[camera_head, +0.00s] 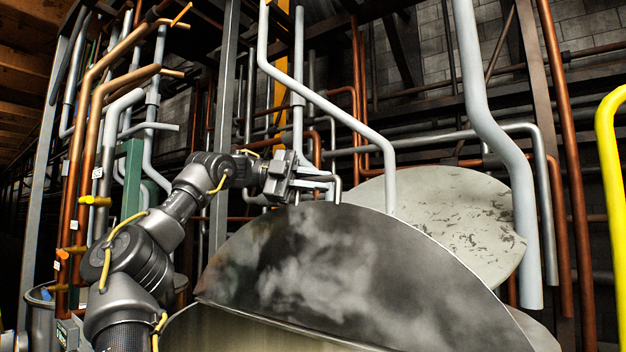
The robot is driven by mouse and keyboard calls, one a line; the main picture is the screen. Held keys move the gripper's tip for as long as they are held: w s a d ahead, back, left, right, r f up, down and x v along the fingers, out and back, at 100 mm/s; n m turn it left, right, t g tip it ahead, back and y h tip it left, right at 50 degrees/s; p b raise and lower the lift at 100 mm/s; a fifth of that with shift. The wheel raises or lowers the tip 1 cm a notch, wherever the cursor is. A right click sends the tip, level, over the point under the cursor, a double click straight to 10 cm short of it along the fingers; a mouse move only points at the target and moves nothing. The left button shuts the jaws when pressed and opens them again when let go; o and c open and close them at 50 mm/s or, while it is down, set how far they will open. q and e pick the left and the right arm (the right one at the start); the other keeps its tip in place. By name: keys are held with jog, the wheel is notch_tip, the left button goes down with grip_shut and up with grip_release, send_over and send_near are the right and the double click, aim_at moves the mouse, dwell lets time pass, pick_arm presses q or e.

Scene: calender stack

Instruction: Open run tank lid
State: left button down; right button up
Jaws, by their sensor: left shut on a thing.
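The run tank lid (350,275) shows as a large dark, stained metal half-disc. It stands tilted up across the lower middle, its curved edge uppermost. Below its straight lower edge a dull tan surface (225,330) of the tank shows in part. My left arm comes in from the left, and my left gripper (328,184) is at the top of the lid's curved edge. It is shut on a small grey handle (338,190) there; the fingers partly hide the handle. My right gripper is not in view.
A pale, worn round plate (455,215) stands behind the lid. Grey pipes (345,118) run down close to the gripper and behind the lid. Copper pipes (75,190) crowd the left. A yellow rail (612,160) stands at the right edge.

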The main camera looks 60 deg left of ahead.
pick_arm(q)
jog(key=c, duration=1.4)
grip_release()
jog(key=shift+w, duration=0.2)
jog(key=shift+a, duration=0.1)
jog(key=v, duration=1)
jog(key=shift+s+a, duration=0.2)
jog(key=shift+s, duration=0.1)
jog(key=shift+s+r, duration=0.1)
